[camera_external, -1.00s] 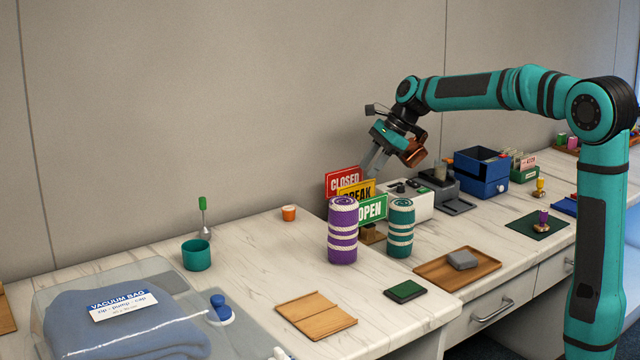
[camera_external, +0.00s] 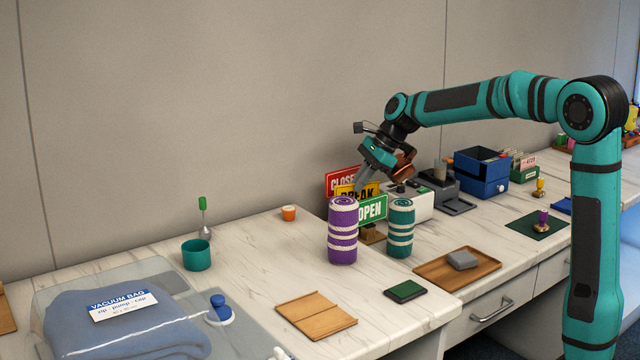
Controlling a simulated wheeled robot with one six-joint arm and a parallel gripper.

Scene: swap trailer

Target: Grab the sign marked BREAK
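The yellow BREAK sign (camera_external: 345,192) stands between the red CLOSED sign (camera_external: 340,181) behind it and the green OPEN sign (camera_external: 373,209) in front. A wooden holder (camera_external: 371,236) shows below the signs. The purple striped roll (camera_external: 343,231) hides the lower left part of the signs. My gripper (camera_external: 362,184) points down at the top of the BREAK sign, its fingertips close to the sign's upper edge. I cannot tell whether the fingers touch it or how far apart they are.
A teal striped roll (camera_external: 400,228) stands right of the signs. A white device (camera_external: 420,205) sits behind it. A wooden tray (camera_external: 456,267) and a dark green pad (camera_external: 405,291) lie in front. The counter left of the purple roll is mostly clear.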

